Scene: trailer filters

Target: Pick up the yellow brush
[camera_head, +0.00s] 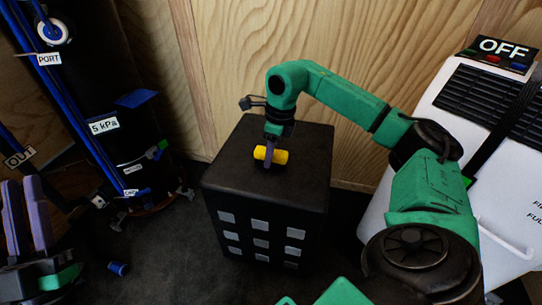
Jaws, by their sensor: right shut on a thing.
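The yellow brush (279,156) is a small yellow cylinder at the top of the black box (300,190), near the middle of the view. Whether the brush still touches the box top is hard to tell. My left gripper (27,215) is at the lower left, with two long purple fingers pointing up. A narrow gap shows between them and nothing is held.
The black box has several grey squares on its front. A white unit (450,105) with an OFF sign (502,48) stands at right. A dark rack (85,100) with blue tubes and labels stands at left. A small blue cup-like piece (118,268) lies on the dark floor. A wooden wall is behind.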

